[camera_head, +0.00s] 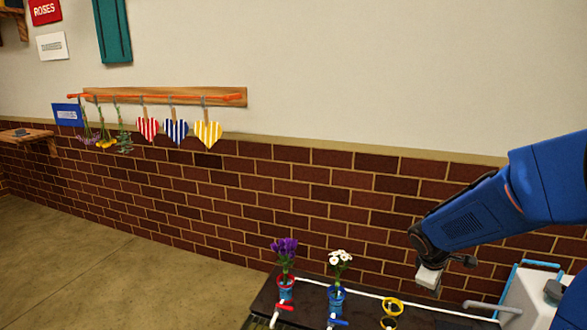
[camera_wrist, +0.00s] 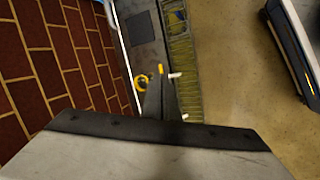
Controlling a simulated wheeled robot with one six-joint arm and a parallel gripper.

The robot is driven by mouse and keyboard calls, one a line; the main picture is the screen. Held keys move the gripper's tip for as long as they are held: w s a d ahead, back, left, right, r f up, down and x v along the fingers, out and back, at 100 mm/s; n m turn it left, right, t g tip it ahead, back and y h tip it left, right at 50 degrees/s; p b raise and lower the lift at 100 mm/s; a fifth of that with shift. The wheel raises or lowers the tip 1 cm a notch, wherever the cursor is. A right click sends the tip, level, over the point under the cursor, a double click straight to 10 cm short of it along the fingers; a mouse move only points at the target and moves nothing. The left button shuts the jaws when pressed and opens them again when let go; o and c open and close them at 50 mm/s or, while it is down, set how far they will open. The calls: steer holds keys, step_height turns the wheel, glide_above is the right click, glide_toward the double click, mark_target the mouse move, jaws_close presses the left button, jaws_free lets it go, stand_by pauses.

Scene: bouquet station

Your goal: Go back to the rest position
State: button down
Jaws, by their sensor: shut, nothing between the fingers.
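My gripper (camera_head: 429,277) shows at the right of the head view, at the end of my blue arm. It hangs in the air above the right part of the dark bench and beside the brick wall. In the wrist view its dark fingers (camera_wrist: 160,98) point away from the camera, pressed together with nothing between them. The bench top lies beyond them.
The dark bench (camera_head: 262,305) holds purple flowers (camera_head: 285,248) in a red-rimmed vase, white flowers (camera_head: 340,258) in a blue vase and a yellow ring (camera_head: 392,306). A rail (camera_head: 165,95) with hearts and dried bunches hangs on the wall. The floor (camera_head: 90,270) at left is clear.

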steer(key=s+a+r+m+y, duration=0.1)
steer(key=s+a+r+m, duration=0.2)
steer(key=s, duration=0.5)
steer(key=s+a+r+m+t+y, duration=0.1)
steer(key=s+a+r+m, duration=0.2)
steer(key=s, duration=0.6)
steer(key=s+a+r+m+t+y, duration=0.1)
steer(key=s+a+r+m+y, duration=0.1)
steer(key=s+a+r, duration=0.3)
steer(key=s+r+m, duration=0.1)
steer(key=s, duration=0.2)
steer(key=shift+s+a+r, duration=0.15)
steer(key=shift+a+r, duration=0.15)
steer(key=shift+a, duration=0.05)
steer(key=shift+d, duration=0.15)
